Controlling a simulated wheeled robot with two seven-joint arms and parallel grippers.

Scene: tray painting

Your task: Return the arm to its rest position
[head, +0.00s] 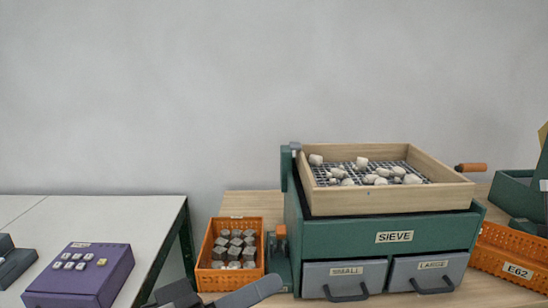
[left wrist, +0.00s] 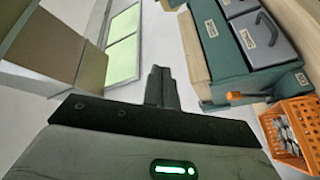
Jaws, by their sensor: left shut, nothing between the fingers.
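My left gripper (head: 270,285) shows low in the head view, in front of the orange crate and the left side of the sieve cabinet. In the left wrist view its dark fingers (left wrist: 161,88) are together, with nothing between them. Most of my left arm is outside the head view. My right gripper is in neither view.
The green sieve cabinet (head: 340,237) bears a wooden tray (head: 390,200) with pale lumps on its mesh. The orange crate (head: 208,247) holds grey pieces. A purple button box (head: 115,275) stands on the white table (head: 130,215) at left. Another orange crate (head: 490,262) stands at right.

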